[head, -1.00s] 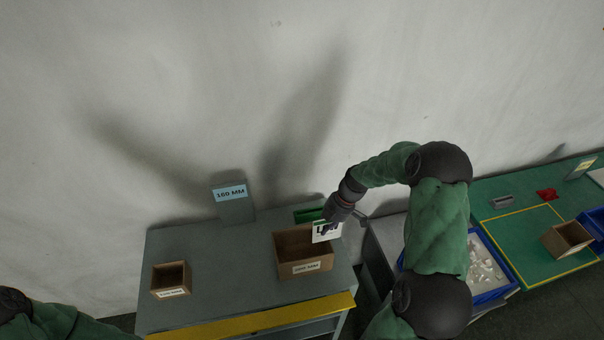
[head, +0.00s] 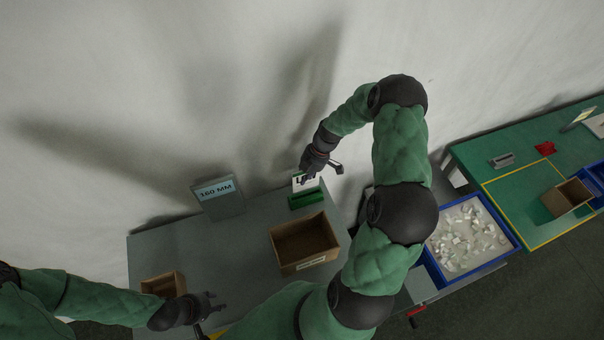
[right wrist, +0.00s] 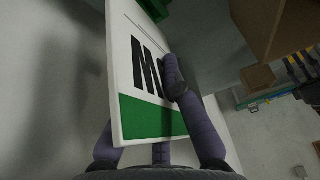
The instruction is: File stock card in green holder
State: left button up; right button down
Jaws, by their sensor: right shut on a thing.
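The stock card (head: 304,183) is white with black lettering and a green band; it fills the middle of the right wrist view (right wrist: 140,75). My right gripper (head: 307,173) is shut on the card, with a finger across its face. The green holder (head: 307,201) stands at the back right of the grey table, directly below the card in the head view; a green part shows past the card's far edge (right wrist: 154,8). I cannot tell whether the card's lower edge is inside the holder. My left gripper (head: 213,306) is open and empty over the table's front.
An open cardboard box (head: 304,244) stands in front of the holder on the grey table (head: 235,240). A smaller box (head: 163,285) is at the left, and a grey "160 MM" sign (head: 216,193) at the back. A blue tray of white pieces (head: 467,238) lies to the right.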

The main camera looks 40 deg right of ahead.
aim_at(303, 187)
pick_arm(q)
jog(key=shift+w, duration=0.2)
pick_arm(e)
jog(key=shift+w+d+f, duration=0.1)
jog(key=shift+w, duration=0.15)
pick_arm(q)
jog(key=shift+s, duration=0.1)
pick_arm(e)
jog(key=shift+s, duration=0.1)
pick_arm(q)
jog(key=shift+f, duration=0.1)
pick_arm(e)
jog(key=shift+f, duration=0.2)
pick_arm(q)
jog(key=shift+f+b, duration=0.45)
jog(key=shift+b, duration=0.05)
pick_arm(e)
jog(key=shift+f, duration=1.9)
pick_arm(q)
jog(key=shift+f, duration=0.2)
pick_arm(e)
jog(key=shift+f, duration=0.15)
pick_arm(q)
jog(key=shift+f+b, duration=0.35)
jog(key=shift+b, duration=0.2)
pick_arm(e)
jog(key=shift+f, duration=0.25)
